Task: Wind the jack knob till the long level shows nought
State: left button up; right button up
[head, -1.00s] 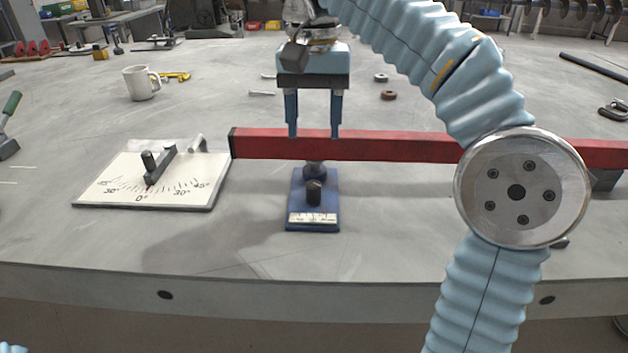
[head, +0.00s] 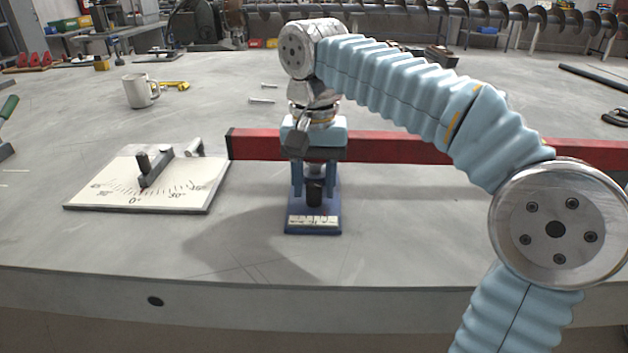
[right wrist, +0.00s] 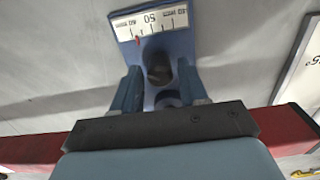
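The jack has a blue base (head: 300,220), a dark upright knob (head: 314,192) and a white scale strip at its front. In the right wrist view, the knob (right wrist: 158,70) stands behind the scale (right wrist: 150,22), which shows a red mark beside the upside-down 50. My right gripper (head: 315,190) points down, open, with a finger on each side of the knob; small gaps seem to show. A long red bar (head: 390,147) passes behind the gripper above the jack; I see no bubble on it. A white dial board (head: 110,190) has a dark pointer (head: 155,167) near 0°. My left gripper is out of view.
A white mug (head: 137,91) and a yellow tool (head: 176,86) lie at the back left, with small bolts near them. A green-handled tool (head: 8,108) is at the left edge. The table front is clear.

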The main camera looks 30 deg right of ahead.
grip_shut()
jog(key=shift+r+n+p, duration=0.2)
jog(key=shift+n+p, duration=0.75)
jog(key=shift+n, duration=0.15)
jog(key=shift+n+p, duration=0.6)
jog(key=shift+n, duration=0.3)
jog(key=n+p, duration=0.1)
jog(key=n, duration=0.2)
jog(key=shift+p, duration=0.3)
jog(key=shift+f+n+p, duration=0.15)
jog(key=shift+n+p, duration=0.35)
jog(key=shift+n, duration=0.8)
